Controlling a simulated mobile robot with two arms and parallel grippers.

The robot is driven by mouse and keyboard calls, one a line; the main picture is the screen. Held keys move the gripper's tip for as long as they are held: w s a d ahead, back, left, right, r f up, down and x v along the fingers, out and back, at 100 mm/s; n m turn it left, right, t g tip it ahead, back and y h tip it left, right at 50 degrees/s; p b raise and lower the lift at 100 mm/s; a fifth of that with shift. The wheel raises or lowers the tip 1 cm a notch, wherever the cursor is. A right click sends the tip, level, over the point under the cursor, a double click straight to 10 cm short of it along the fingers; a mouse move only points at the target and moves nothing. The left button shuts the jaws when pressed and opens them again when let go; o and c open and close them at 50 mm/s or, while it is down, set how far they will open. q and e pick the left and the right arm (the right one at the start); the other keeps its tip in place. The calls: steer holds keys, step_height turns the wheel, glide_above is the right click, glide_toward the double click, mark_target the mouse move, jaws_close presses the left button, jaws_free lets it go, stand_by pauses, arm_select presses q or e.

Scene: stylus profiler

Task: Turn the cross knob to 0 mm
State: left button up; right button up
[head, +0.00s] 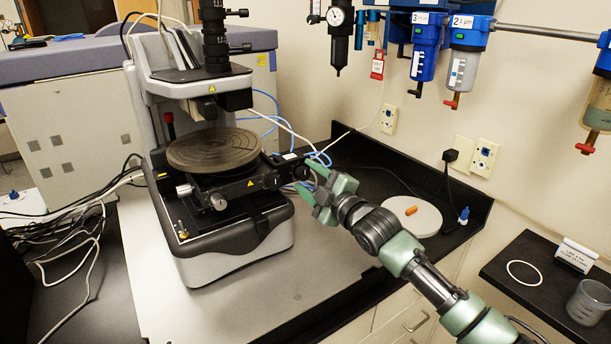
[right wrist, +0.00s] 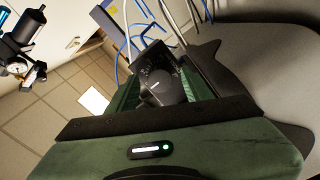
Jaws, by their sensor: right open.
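The stylus profiler has a round stage (head: 213,149) on a black carriage. A dark knob (head: 300,172) is at the right end of the carriage's bar, partly hidden by my gripper; I take it for the cross knob. In the right wrist view the black knob (right wrist: 163,87) shows between my fingers, with a short white line on its face. My right gripper (head: 307,184) is open at this knob, a finger on either side; contact cannot be made out. No scale value is readable. My left gripper is not in view.
Another knob (head: 218,202) is on the carriage's front. Blue tubes (head: 318,158) and cables run behind my right gripper. A round white pad (head: 412,214) with an orange item lies to the right. The grey bench top (head: 300,285) in front is clear.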

steer(key=p+v, duration=0.4)
steer(key=v, duration=0.3)
steer(key=shift+s+d, duration=0.25)
steer(key=shift+s, duration=0.05)
steer(key=b+v, duration=0.2)
steer(key=v, duration=0.5)
steer(key=shift+s+d+b, duration=0.25)
steer(key=shift+s+b, duration=0.1)
